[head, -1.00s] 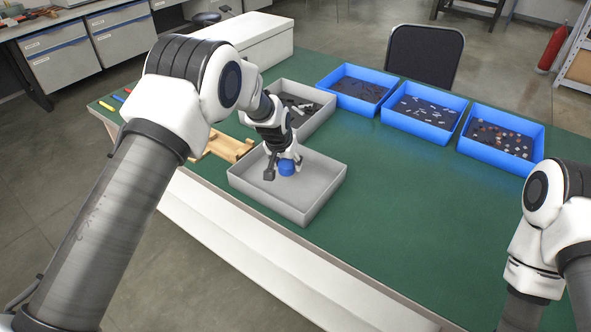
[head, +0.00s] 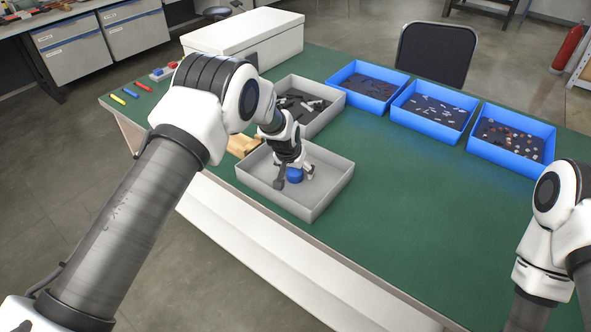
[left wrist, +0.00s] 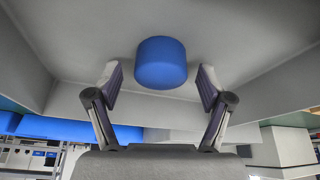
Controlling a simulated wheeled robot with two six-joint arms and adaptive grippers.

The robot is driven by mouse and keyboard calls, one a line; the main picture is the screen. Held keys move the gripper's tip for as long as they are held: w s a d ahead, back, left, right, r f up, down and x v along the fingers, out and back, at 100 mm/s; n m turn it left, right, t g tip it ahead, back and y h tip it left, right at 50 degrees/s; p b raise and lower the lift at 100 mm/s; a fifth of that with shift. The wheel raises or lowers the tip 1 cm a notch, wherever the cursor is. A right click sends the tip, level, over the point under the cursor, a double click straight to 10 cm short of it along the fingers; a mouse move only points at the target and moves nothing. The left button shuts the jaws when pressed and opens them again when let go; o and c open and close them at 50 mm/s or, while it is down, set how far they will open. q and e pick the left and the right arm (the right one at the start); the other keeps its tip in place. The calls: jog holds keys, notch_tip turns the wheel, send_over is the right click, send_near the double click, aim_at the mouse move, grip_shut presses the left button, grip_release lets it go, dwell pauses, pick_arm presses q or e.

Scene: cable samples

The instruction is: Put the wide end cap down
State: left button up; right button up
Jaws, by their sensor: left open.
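The wide end cap is a short blue cylinder (head: 295,175) in the near grey tray (head: 323,198), under my left gripper. It also shows in the left wrist view (left wrist: 161,63), just beyond the fingertips, with a gap to the finger on each side. My left gripper (head: 292,178) is open and reaches down into the tray; in the left wrist view its two fingers (left wrist: 160,85) stand apart on either side of the cap. In the head view the gripper hides part of the cap. My right arm is at the right edge, and its gripper is out of view.
A second grey tray (head: 335,103) with dark and white parts stands behind. Three blue bins (head: 372,102) hold small pieces along the far side. A white box (head: 215,47) and a wooden piece (head: 243,145) are nearby. The green table (head: 420,220) is clear at centre right.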

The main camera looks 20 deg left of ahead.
pick_arm(q)
jog(key=b+v, duration=0.1)
jog(key=v, duration=1.1)
jog(key=shift+r, duration=0.15)
